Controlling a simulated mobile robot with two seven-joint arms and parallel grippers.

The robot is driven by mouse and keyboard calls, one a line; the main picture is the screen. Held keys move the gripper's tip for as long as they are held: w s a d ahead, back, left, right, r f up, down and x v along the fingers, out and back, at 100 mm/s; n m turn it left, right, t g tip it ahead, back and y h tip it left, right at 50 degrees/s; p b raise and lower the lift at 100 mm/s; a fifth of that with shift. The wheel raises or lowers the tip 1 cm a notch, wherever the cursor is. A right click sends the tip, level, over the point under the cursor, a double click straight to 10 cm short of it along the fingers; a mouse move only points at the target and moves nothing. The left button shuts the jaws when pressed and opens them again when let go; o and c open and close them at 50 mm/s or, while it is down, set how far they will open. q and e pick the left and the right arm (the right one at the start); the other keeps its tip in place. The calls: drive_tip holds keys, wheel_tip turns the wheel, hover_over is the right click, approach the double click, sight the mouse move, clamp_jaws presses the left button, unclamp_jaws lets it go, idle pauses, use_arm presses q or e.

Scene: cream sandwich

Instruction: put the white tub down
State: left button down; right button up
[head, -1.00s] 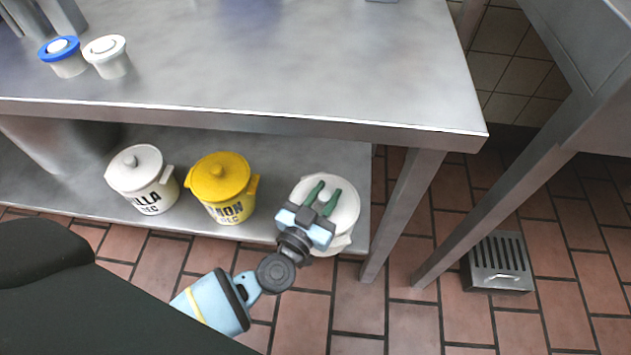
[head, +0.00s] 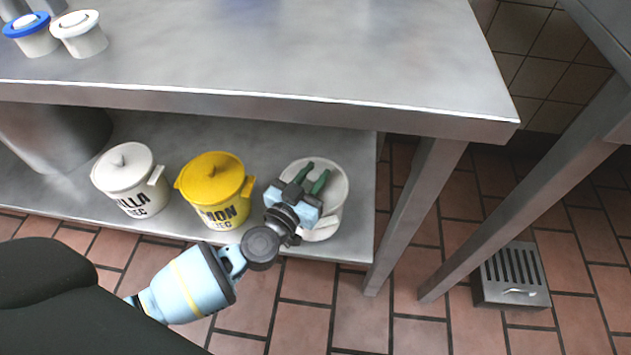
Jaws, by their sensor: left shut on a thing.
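A white tub (head: 335,205) is at the right end of the lower shelf, beside the yellow tub. My left gripper (head: 311,178) is over it, with its green fingers shut on the tub near its top. The fingers and wrist hide part of the tub. I cannot tell whether its base touches the shelf or hangs just above it. My right gripper is not in view.
A yellow tub (head: 216,181) and a lidded white tub (head: 128,172) with black lettering stand on the lower shelf (head: 225,130) to the left. Two small tubs stand on the steel tabletop (head: 330,60). A table leg (head: 412,215) is close on the right.

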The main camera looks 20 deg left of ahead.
use_arm(q)
drive_tip(key=shift+f+b, duration=0.4)
drive_tip(key=shift+f, duration=0.2)
drive_tip(key=shift+r, duration=0.1)
drive_tip(key=c, duration=1.1)
unclamp_jaws()
drive_tip(key=shift+f, duration=0.2)
drive_tip(key=shift+c, duration=0.2)
